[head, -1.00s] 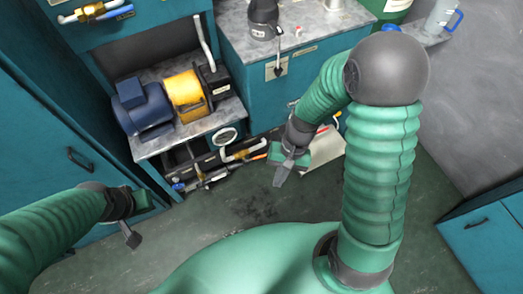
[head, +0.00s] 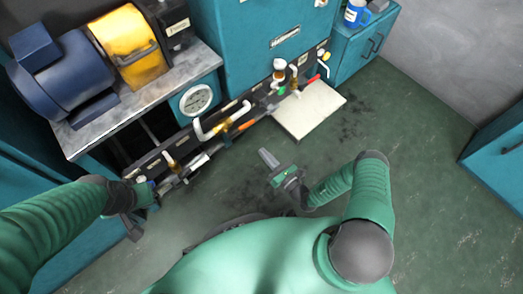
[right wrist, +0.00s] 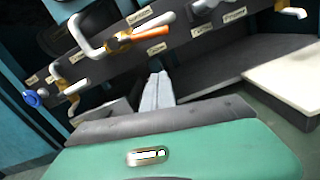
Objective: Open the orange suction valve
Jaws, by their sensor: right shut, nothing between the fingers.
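The orange valve handle (head: 247,125) sits on the dark low manifold panel, beside a white pipe with a brass fitting. It also shows in the right wrist view (right wrist: 125,41), lying nearly along the panel, with a label near it. My right gripper (head: 265,156) is over the floor in front of the panel, apart from the handle. Its fingers (right wrist: 158,90) are shut and empty, pointing toward the panel below the handle. My left gripper (head: 132,228) is at the lower left, near the panel's left end; its jaw state is unclear.
The dark panel (head: 205,133) also carries a red handle (head: 313,78), a blue knob (right wrist: 31,98) and several white pipes. A pale plate (head: 308,110) lies before its right part. A bench (head: 135,113) holds a blue motor and yellow unit. The floor (head: 390,125) at right is clear.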

